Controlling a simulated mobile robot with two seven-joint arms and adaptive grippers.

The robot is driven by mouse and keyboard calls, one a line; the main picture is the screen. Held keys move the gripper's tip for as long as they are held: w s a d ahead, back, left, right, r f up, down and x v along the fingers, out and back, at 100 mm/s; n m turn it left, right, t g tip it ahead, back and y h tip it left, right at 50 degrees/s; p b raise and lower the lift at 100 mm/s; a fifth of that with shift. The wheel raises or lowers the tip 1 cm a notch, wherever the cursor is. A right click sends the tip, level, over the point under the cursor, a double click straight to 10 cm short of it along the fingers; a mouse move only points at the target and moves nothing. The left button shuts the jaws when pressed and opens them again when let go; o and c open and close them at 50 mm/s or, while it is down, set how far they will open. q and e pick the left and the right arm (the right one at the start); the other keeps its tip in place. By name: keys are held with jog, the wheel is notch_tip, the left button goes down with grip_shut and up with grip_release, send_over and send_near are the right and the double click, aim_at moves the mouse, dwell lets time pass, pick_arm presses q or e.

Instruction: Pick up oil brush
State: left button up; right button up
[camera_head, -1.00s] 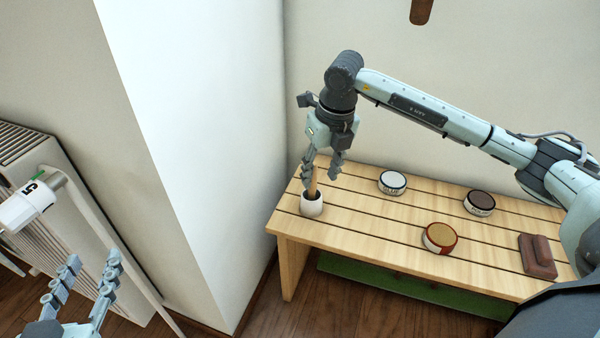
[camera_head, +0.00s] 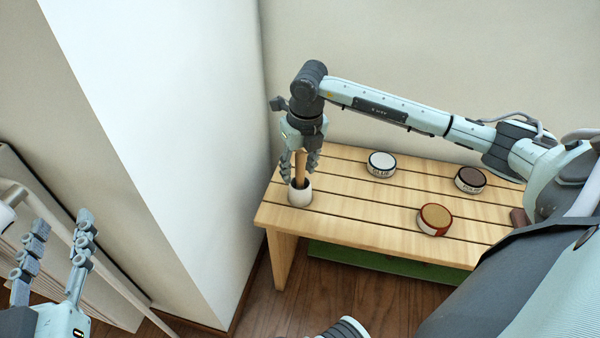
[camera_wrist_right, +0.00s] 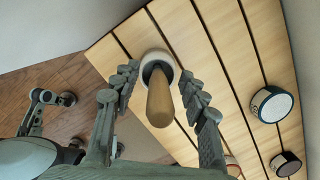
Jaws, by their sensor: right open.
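The oil brush shows as a wooden handle (camera_head: 301,166) standing in a small white cup (camera_head: 300,196) at the left end of the slatted bench. Its bristle end is hidden inside the cup. My right gripper (camera_head: 300,173) points down over the cup, its fingers on either side of the handle. In the right wrist view the handle (camera_wrist_right: 160,98) lies between the two open fingers (camera_wrist_right: 160,90), with gaps on both sides. My left gripper (camera_head: 56,240) is open and empty at the lower left, away from the bench.
On the slatted wooden bench (camera_head: 350,212) stand a white-lidded tin (camera_head: 381,164), a dark-lidded tin (camera_head: 470,180) and a red-rimmed tin (camera_head: 434,219). A white wall (camera_head: 170,120) rises close to the bench's left end. A radiator is at the far left.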

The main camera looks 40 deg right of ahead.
jog(key=shift+c, duration=0.5)
grip_shut()
jog(key=shift+w+r, duration=0.1)
jog(key=shift+r, duration=0.3)
pick_arm(q)
notch_tip(320, 180, down, 5)
jog(key=a+g+y+p, duration=0.1)
jog(key=a+g+y, duration=0.1)
jog(key=shift+a+f+g, duration=0.2)
jog(key=shift+a+g, duration=0.1)
jog(key=shift+a, duration=0.05)
pick_arm(e)
notch_tip(320, 180, up, 9)
jog(key=shift+r, duration=0.1)
